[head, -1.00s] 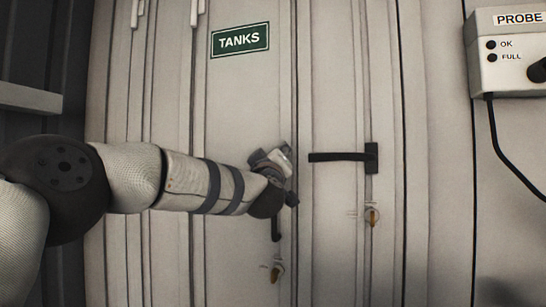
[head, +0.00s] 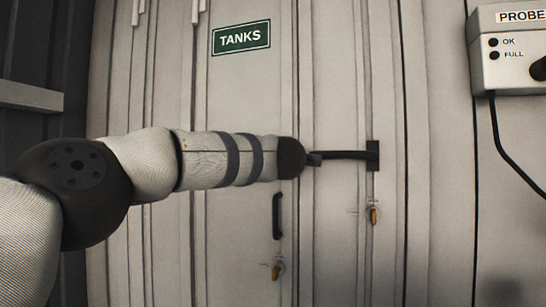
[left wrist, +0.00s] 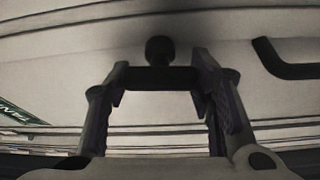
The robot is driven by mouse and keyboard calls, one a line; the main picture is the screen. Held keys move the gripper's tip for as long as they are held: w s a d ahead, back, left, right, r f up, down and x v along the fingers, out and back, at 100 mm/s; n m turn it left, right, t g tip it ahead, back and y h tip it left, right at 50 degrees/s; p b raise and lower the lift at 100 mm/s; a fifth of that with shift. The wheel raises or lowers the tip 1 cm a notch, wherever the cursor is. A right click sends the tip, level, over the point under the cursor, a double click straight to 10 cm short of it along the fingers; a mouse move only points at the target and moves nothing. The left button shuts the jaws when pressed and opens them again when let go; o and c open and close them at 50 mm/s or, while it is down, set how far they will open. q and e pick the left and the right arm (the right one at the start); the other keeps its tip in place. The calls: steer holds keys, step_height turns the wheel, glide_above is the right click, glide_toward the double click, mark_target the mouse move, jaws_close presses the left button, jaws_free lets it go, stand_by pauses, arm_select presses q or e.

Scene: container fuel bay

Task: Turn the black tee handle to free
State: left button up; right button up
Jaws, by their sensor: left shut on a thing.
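In the left wrist view, the black tee handle (left wrist: 160,77) shows as a short black bar between my fingertips, with a round black knob just beyond it. My left gripper (left wrist: 161,84) is shut on this bar, one finger at each end. In the head view, my left wrist hides most of the gripper and its grasp. A small dark piece (head: 314,158) sticks out right of the wrist, in line with the left end of a long black lever (head: 347,155). I cannot tell whether it touches the lever. My right gripper is not in view.
A black vertical pull handle (head: 277,216) and a brass-coloured lock (head: 276,271) are below my wrist. Another lock (head: 374,215) is below the lever. A grey PROBE box (head: 512,55) with a hanging cable is at right.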

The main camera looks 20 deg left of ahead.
arm_select(q)
steer(key=shift+d+f+n, duration=0.1)
steer(key=shift+n, duration=0.5)
steer(key=o, duration=1.2)
steer(key=shift+w, duration=0.1)
steer(key=v, duration=1.2)
